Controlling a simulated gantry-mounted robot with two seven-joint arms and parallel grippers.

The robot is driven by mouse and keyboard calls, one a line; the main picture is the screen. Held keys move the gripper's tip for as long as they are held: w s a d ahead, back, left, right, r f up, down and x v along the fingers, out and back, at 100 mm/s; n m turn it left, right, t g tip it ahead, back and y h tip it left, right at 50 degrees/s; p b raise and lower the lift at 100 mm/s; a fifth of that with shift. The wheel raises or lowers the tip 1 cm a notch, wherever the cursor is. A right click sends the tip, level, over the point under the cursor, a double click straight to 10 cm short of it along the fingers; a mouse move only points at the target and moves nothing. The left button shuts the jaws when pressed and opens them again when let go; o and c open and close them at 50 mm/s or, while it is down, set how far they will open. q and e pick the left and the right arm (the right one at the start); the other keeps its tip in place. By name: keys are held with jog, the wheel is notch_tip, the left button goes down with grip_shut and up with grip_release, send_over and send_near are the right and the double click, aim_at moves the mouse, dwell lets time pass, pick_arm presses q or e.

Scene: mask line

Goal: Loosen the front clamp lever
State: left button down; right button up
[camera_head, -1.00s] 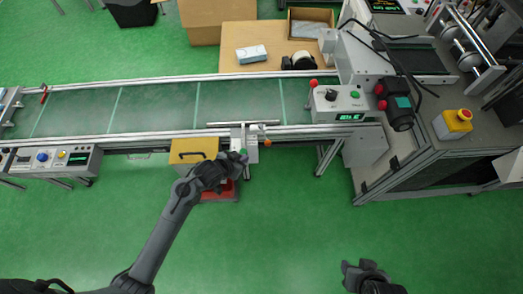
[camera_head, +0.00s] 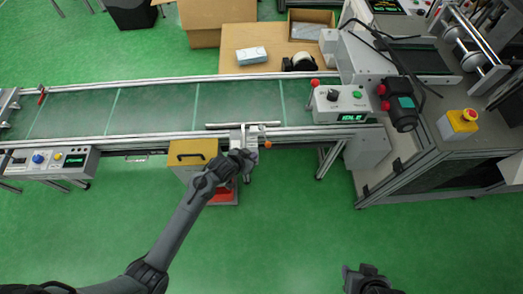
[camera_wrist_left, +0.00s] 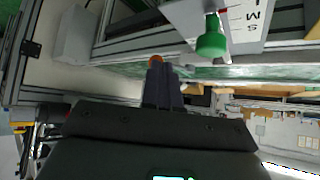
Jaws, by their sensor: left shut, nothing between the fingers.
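The front clamp (camera_head: 245,137) sits on the near rail of the conveyor. An orange ball knob (camera_head: 267,145) sticks out at its right side, apparently the lever's end. In the left wrist view the orange knob (camera_wrist_left: 155,59) shows just beyond my fingertips; contact cannot be told. A green knob (camera_wrist_left: 211,40) hangs beside a white plate marked S and M (camera_wrist_left: 246,20). My left gripper (camera_head: 246,157) is shut and empty, at the near side of the clamp and left of the orange knob. My right gripper (camera_head: 350,270) is at the bottom edge, its jaw state unclear.
The green conveyor belt (camera_head: 155,106) runs behind the clamp. A yellow box (camera_head: 192,150) and a red base (camera_head: 222,196) are left of and below the gripper. A control box reading IDLE (camera_head: 341,104) stands to the right. Green floor (camera_head: 290,215) in front is clear.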

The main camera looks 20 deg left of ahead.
pick_arm(q)
jog(key=w+d+f+b, duration=0.1)
jog(key=w+f+b, duration=0.1)
jog(key=w, duration=0.3)
jog(key=shift+w+d+f, duration=0.35)
jog(key=shift+d+f, duration=0.05)
